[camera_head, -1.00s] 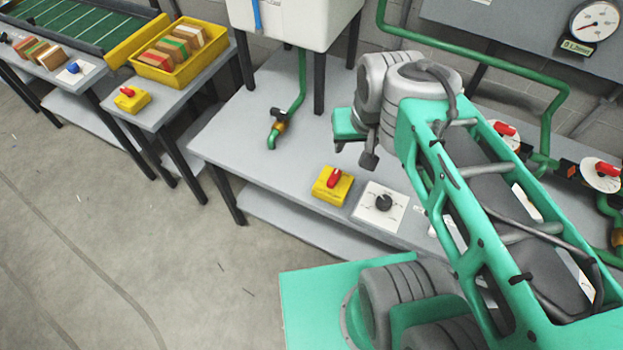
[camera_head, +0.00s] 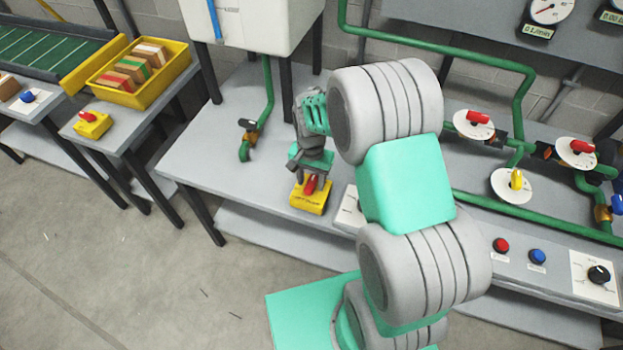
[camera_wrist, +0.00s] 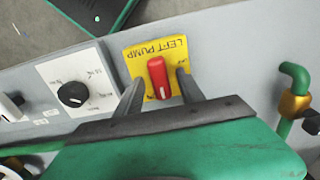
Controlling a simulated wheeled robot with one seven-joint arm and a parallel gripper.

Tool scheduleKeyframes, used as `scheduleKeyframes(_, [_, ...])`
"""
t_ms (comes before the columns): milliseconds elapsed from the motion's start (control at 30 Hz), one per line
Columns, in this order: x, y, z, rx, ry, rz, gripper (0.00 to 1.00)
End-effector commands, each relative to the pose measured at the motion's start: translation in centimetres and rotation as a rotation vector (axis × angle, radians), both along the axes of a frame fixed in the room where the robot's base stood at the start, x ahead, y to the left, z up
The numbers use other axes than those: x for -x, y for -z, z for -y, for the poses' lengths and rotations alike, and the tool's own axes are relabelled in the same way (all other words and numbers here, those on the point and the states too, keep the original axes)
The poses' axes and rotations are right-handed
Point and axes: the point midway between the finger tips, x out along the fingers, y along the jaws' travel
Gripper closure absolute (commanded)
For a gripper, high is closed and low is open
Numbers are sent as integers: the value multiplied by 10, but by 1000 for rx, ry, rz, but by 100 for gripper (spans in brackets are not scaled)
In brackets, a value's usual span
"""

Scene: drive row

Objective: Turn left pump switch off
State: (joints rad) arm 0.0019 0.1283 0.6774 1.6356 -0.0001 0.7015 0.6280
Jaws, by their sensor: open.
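The left pump switch is a yellow box (camera_head: 310,200) with a red knob (camera_head: 311,184), near the front edge of the middle grey table. In the wrist view its yellow plate (camera_wrist: 140,62) reads "LEFT PUMP", upside down, and the red knob (camera_wrist: 159,77) stands along the picture's vertical. My gripper (camera_head: 311,180) is right above the switch. In the wrist view its two fingers (camera_wrist: 157,88) are apart, one on each side of the red knob, with visible room on both sides. Whether either finger touches the knob cannot be told.
A white panel with a black dial (camera_wrist: 72,94) is beside the switch. A green pipe with a tap (camera_head: 246,140) stands behind and left. Another yellow switch box (camera_head: 92,125) is on the left table. Pipes with red-handled valves (camera_head: 478,119) are at the right.

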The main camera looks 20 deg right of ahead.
Motion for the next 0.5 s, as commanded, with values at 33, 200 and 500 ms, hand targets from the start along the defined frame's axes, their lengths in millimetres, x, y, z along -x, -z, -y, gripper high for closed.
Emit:
scheduleKeyframes(33, [0, 2, 0, 0, 0, 0, 55])
scheduleKeyframes(200, [0, 3, 0, 0, -1, 1, 55])
scheduleKeyframes(500, [0, 2, -1, 0, -2, 1, 76])
